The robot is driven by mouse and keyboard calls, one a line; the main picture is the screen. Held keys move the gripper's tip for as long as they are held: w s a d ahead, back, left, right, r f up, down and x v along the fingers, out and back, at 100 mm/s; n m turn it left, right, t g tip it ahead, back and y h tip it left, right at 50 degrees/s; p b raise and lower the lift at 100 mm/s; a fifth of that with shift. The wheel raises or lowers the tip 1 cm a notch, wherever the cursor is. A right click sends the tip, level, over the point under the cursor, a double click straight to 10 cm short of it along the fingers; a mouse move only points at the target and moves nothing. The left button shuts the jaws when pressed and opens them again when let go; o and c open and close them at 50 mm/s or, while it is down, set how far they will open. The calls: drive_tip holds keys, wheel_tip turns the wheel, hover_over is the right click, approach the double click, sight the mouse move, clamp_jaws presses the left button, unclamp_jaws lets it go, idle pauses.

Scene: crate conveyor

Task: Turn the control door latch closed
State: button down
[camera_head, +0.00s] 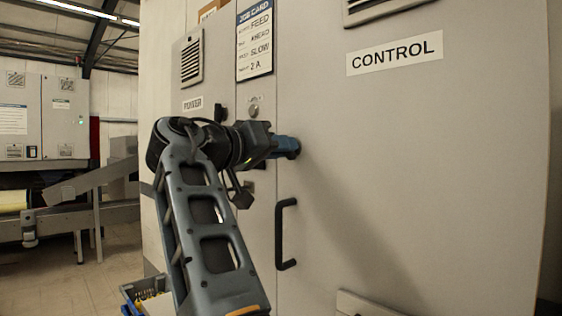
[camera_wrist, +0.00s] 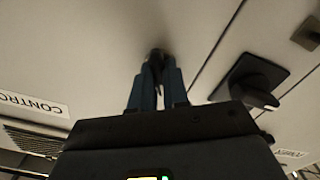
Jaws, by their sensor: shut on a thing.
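The control door (camera_head: 440,180) is a tall grey cabinet door with a CONTROL sign (camera_head: 394,53); it looks shut. My gripper (camera_head: 291,147) reaches its left edge area, above the black door handle. In the wrist view my gripper (camera_wrist: 157,80) has its two blue fingers closed on the small dark latch (camera_wrist: 155,54) on the door face. The fingers hide most of the latch, so I cannot tell its turn angle. In the head view my gripper hides the latch.
A black bar handle (camera_head: 286,234) sticks out below. A black rotary switch (camera_wrist: 255,82) sits beside my gripper across the door seam. A job card (camera_head: 254,38) and the power door's label (camera_head: 193,104) are up left. A blue bin (camera_head: 130,296) stands low left.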

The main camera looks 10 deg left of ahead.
drive_tip(key=m+b, duration=0.3)
drive_tip(key=m, duration=0.2)
drive_tip(key=shift+f+m, duration=0.15)
drive_tip(key=shift+m, duration=0.15)
idle(0.5)
drive_tip(key=c, duration=1.1)
unclamp_jaws()
drive_tip(key=shift+b+v, duration=0.35)
drive_tip(key=shift+v, duration=3.55)
drive_tip(key=shift+a, duration=0.1)
